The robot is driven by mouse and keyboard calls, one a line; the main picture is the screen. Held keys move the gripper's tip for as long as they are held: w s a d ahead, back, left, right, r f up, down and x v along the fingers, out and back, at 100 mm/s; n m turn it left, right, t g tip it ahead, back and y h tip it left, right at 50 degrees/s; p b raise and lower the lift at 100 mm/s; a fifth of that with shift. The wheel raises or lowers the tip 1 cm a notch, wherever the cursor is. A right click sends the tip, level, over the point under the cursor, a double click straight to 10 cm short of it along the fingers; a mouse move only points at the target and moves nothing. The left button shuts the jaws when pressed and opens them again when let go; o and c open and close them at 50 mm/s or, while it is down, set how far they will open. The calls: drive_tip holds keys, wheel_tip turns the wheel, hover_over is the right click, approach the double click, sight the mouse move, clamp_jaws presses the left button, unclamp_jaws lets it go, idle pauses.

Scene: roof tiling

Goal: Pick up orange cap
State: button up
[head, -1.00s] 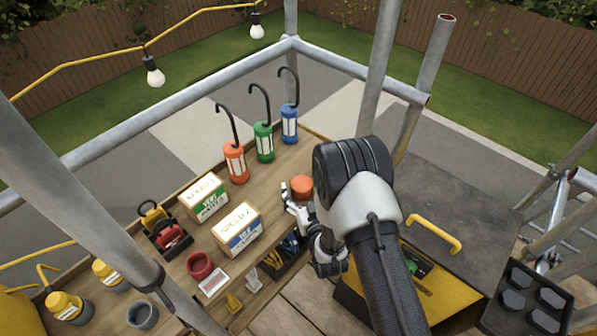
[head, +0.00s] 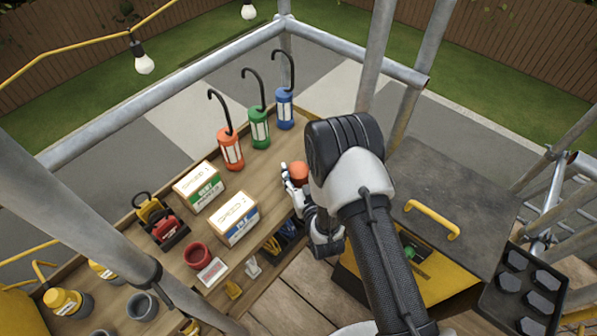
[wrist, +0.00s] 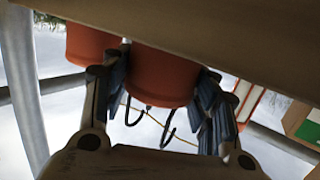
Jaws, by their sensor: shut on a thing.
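The orange cap (wrist: 160,75) is a short round cylinder held between the two fingers of my gripper (wrist: 160,98) in the wrist view. In the head view the cap (head: 299,171) shows at the fingertips of my gripper (head: 292,176), over the workbench, partly hidden by my arm. The fingers are shut on its sides. The wrist view looks upside down, and the cap's base is close to the wooden bench surface (wrist: 220,30); I cannot tell whether it touches. A second orange round object (wrist: 92,45) stands beside it on the left.
Orange (head: 231,150), green (head: 260,128) and blue (head: 285,108) hooked lanterns stand on the workbench (head: 262,180). Two labelled boxes (head: 199,187) (head: 233,218) and a red ring-shaped cup (head: 197,255) are nearer. A grey-lidded yellow chest (head: 450,190) is right. Scaffold poles surround the bench.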

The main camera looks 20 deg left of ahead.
drive_tip(key=c, duration=0.3)
